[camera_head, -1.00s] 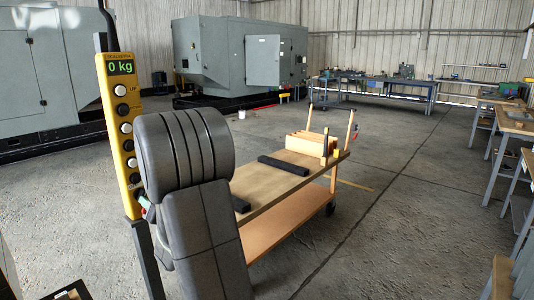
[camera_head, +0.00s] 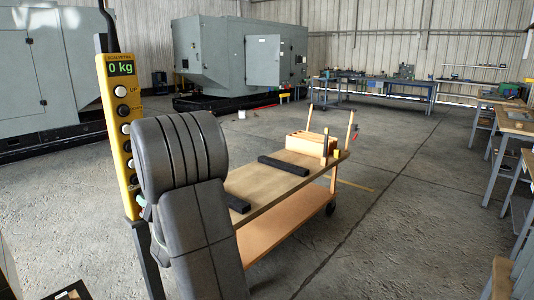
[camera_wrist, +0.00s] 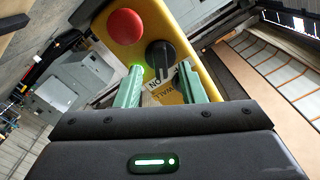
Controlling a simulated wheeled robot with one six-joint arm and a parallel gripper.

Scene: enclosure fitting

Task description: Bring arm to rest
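My gripper shows in the wrist view as two green fingers (camera_wrist: 160,84), spread apart with nothing held between them. Beyond the fingertips is the lower end of a yellow control pendant (camera_wrist: 203,58) with a red button (camera_wrist: 125,26) and a black knob (camera_wrist: 160,56). I cannot tell whether a fingertip touches it. In the head view the pendant (camera_head: 120,130) hangs upright at the left, its display reading 0 kg. My grey arm stands in front of it and hides most of the gripper there.
A wooden trolley (camera_head: 272,187) stands right of my arm, bearing dark bars (camera_head: 283,166) and an orange box (camera_head: 304,142). Grey machine cabinets (camera_head: 240,55) stand behind. Workbenches (camera_head: 508,118) line the right side. The floor (camera_head: 400,210) between trolley and benches is mostly clear.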

